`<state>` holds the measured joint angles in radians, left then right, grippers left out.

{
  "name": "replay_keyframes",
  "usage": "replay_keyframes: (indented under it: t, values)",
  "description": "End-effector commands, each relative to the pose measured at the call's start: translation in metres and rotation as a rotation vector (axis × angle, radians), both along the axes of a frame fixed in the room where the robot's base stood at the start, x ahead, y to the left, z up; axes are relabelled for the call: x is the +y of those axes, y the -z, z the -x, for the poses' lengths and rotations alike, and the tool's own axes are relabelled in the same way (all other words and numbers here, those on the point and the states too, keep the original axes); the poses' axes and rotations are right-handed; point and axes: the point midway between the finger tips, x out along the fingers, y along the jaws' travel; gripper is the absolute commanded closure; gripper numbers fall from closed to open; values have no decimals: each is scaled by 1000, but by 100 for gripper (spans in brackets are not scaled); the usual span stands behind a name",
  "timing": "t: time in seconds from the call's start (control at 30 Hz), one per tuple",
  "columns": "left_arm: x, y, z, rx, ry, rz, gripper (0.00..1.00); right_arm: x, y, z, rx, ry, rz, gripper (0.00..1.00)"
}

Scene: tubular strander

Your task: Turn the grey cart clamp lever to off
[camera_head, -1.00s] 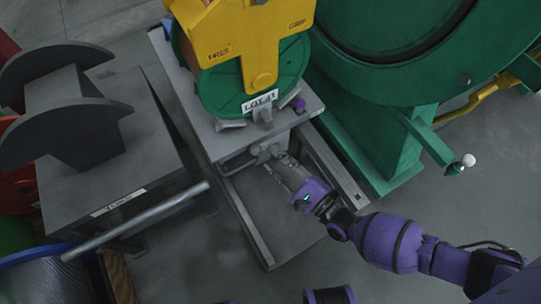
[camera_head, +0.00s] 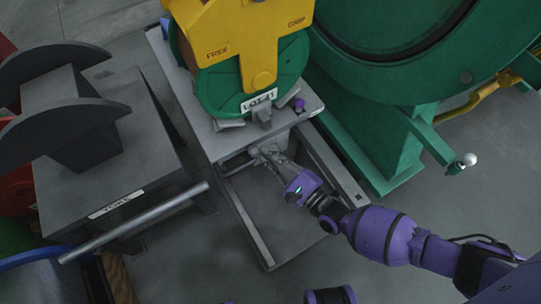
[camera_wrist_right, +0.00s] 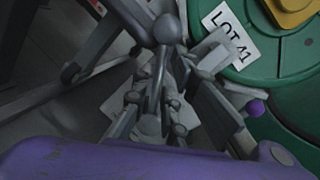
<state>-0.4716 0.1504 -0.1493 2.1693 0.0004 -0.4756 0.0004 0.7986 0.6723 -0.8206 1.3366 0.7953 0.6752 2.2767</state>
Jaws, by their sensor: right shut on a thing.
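The grey cart (camera_head: 177,88) carries a green reel labelled LOT 41. Its grey clamp lever (camera_head: 256,152) is at the cart's front face, small and partly hidden by my fingers. In the right wrist view a grey rounded knob (camera_wrist_right: 168,27), seemingly the lever's end, shows at the fingertips. My right gripper (camera_head: 268,155) reaches in from the lower right and is shut on the lever; it also shows in the right wrist view (camera_wrist_right: 165,60).
The green reel (camera_head: 225,92) sits under a yellow part (camera_head: 262,45) marked FREE and GRIP. A purple knob (camera_head: 299,104) is on the cart's right edge. A grey stand with a bar (camera_head: 140,220) is at left; green machinery (camera_head: 385,150) is at right.

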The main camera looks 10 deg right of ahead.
Motion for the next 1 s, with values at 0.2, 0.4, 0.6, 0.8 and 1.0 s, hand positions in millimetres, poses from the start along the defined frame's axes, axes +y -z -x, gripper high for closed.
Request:
replay_keyframes:
  t: [0.2,0.4,0.6,0.8,1.0]
  values:
    - [0,-2,1,0,-1,-1,100,3,2,2,-39,2,81,100]
    - [0,-3,4,5,-9,0,100,5,3,2,-57,2,120,100]
    - [0,-2,5,6,-10,1,100,4,3,1,-58,2,119,81]
    - [0,-2,5,6,-10,1,100,5,4,2,-54,1,118,72]
    - [0,-2,1,0,-6,1,100,6,4,3,-52,0,117,72]
